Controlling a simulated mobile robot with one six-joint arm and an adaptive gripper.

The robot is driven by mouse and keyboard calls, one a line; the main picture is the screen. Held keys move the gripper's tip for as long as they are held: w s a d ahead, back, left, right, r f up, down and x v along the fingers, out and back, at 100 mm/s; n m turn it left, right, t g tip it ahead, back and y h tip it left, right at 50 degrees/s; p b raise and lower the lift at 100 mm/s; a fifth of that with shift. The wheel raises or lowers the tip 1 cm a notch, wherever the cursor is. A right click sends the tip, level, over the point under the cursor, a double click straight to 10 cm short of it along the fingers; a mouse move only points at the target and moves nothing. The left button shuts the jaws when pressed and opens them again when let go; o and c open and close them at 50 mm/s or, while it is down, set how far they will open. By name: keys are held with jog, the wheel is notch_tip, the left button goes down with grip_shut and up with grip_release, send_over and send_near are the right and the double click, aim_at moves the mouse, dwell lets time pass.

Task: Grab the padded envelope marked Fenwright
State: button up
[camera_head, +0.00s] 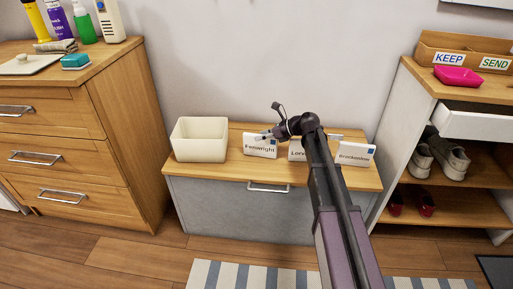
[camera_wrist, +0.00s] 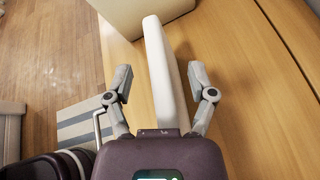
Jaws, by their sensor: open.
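The padded envelope marked Fenwright (camera_head: 260,146) is white with a blue stamp and stands upright on the low wooden-topped cabinet (camera_head: 226,165). In the wrist view the envelope (camera_wrist: 164,75) is seen edge-on from above, between the two fingers of my gripper (camera_wrist: 160,88). The gripper is open, with a gap visible on both sides of the envelope. In the head view my gripper (camera_head: 266,137) is at the top of the Fenwright envelope, and my arm hides part of the cabinet top.
An envelope starting "Lore" (camera_head: 297,150), partly hidden by my arm, and one marked Brookeslow (camera_head: 355,154) stand to the right. A cream bin (camera_head: 200,140) stands close on the left. A wooden drawer unit (camera_head: 110,130) and an open shelf with shoes (camera_head: 440,158) flank the cabinet.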

dwell(0.4)
grip_shut()
jog(key=shift+r, duration=0.2)
notch_tip(320, 180, up, 3)
jog(key=p, duration=0.3)
jog(key=shift+f, duration=0.15)
jog(key=s+a+r+p, duration=0.1)
jog(key=s+a, duration=0.2)
jog(key=s, duration=0.4)
jog(key=s+a+r+p, duration=0.1)
jog(key=s+a, duration=0.2)
jog(key=s, duration=0.4)
jog(key=shift+s, duration=0.4)
